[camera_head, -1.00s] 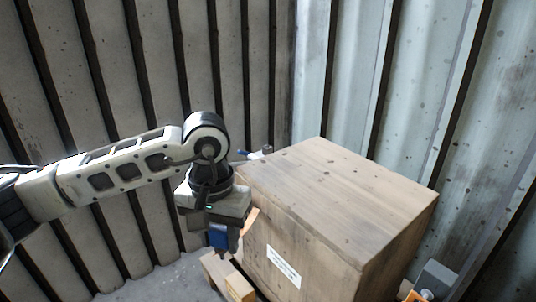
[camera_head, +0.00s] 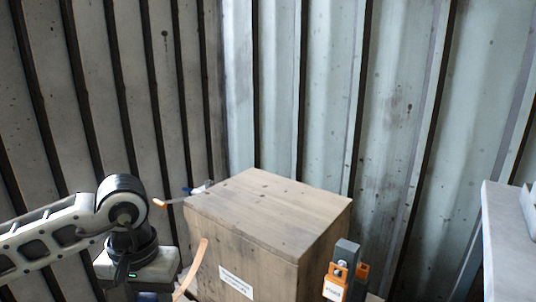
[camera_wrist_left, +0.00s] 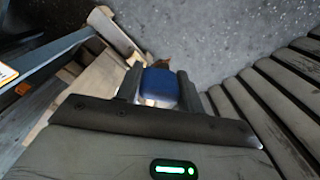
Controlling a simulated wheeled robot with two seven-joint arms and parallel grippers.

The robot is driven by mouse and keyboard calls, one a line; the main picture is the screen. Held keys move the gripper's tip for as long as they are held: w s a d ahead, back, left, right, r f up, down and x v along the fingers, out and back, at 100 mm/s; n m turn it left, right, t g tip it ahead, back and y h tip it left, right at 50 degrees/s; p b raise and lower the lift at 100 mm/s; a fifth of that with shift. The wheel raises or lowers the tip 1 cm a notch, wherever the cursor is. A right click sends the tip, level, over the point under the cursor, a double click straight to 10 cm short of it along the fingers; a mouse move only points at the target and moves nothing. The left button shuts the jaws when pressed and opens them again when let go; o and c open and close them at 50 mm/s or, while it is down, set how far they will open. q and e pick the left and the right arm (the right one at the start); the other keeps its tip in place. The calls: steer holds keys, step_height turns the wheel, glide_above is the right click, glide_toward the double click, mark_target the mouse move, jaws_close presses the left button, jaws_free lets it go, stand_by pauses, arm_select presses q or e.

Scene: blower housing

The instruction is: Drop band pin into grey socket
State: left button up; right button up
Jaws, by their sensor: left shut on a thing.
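My left gripper (camera_wrist_left: 160,78) is shut on a blue piece (camera_wrist_left: 160,86), with a pale part below the blue, in the left wrist view. I take this for the band pin, but its lower end is hidden. In the head view only the left wrist housing shows at the lower left, beside the wooden crate (camera_head: 272,207); the fingers are below the frame. A grey block (camera_head: 347,252) with orange parts stands at the crate's right side. I cannot tell whether it holds the grey socket. My right gripper is not in view.
A curved orange strip (camera_head: 193,268) rises beside the crate's front left. A small blue and white item (camera_head: 203,188) with an orange tip is at its back left corner. A grey surface (camera_head: 505,245) stands at the far right. Ribbed metal walls close the corner behind.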

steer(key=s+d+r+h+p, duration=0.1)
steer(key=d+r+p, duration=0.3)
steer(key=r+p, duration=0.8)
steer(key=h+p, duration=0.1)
steer(key=p, duration=0.5)
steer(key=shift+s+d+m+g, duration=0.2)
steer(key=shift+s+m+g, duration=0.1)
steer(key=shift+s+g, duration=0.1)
